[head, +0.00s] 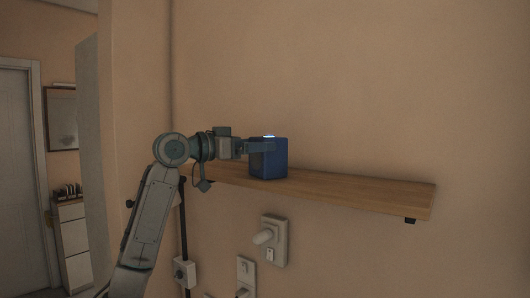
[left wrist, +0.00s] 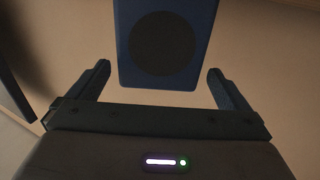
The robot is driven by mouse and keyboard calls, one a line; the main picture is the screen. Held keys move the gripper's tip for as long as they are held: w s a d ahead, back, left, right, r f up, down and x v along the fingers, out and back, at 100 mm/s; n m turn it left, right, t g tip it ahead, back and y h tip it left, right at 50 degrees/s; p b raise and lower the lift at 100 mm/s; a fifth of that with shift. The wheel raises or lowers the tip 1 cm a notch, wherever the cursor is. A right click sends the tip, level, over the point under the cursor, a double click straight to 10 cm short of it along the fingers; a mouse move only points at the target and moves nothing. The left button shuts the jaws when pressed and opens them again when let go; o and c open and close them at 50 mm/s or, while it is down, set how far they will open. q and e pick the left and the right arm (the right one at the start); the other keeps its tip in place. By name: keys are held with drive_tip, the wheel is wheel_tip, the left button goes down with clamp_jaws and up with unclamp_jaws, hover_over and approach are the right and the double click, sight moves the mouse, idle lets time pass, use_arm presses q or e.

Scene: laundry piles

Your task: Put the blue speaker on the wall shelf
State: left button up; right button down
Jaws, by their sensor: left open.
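The blue speaker (head: 272,163) stands upright on the wooden wall shelf (head: 350,192), left of the shelf's middle. It also shows in the left wrist view (left wrist: 168,42) with its round dark grille facing the camera. My left gripper (head: 262,147) is at the speaker's upper part, coming from the left. In the left wrist view the fingers of my left gripper (left wrist: 160,85) are spread wide, one to each side of the speaker, with gaps between. The speaker's far side is hidden. My right gripper is out of view.
Below the shelf are a wall socket with a plug (head: 273,240) and further sockets. A dark vertical cable or pole (head: 183,230) runs beside my left arm. The shelf is bare to the right of the speaker. A white door (head: 18,170) and cabinet (head: 74,245) stand far left.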

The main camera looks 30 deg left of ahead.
use_arm(q)
drive_tip(key=b+v, duration=0.3)
drive_tip(key=v, duration=0.4)
drive_tip(key=shift+s+a, duration=0.15)
drive_tip(key=shift+s, duration=0.25)
